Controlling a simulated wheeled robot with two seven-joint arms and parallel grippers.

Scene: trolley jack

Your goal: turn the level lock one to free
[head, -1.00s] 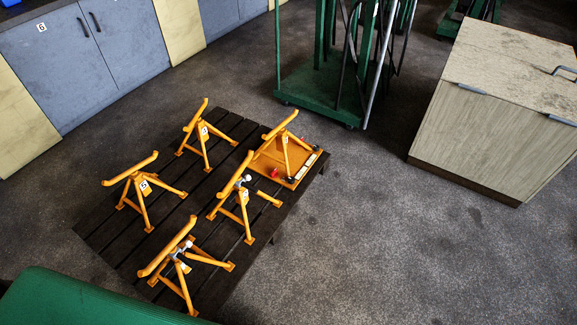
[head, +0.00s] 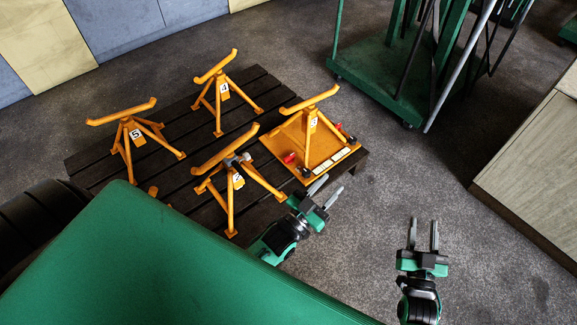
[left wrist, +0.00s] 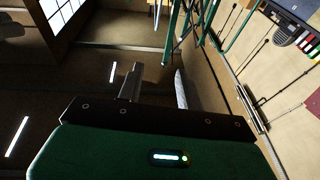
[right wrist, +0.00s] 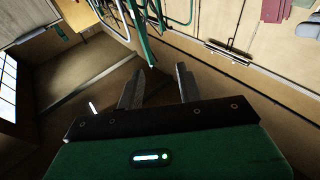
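An orange plate (head: 275,143) lies on the right end of a dark slatted pallet and carries an orange stand (head: 314,120) labelled 3. A red knob (head: 289,157) sits at its left side, and a small red part (head: 340,127) and a dark knob (head: 305,171) at its right and front. No part is legibly marked as level lock one. My left gripper (head: 331,187) is open and empty, just in front of the plate, apparently apart from it. My right gripper (head: 424,222) is open and empty over the floor, further right. Both wrist views show open, empty fingers.
Orange stands (head: 230,185), (head: 217,90) and (head: 130,130) stand on the pallet (head: 185,115); the nearest has a grey clamp. A green panel (head: 170,260) hides the near left. A green trolley (head: 385,95) stands behind, a wooden cabinet (head: 540,170) right. Floor between is clear.

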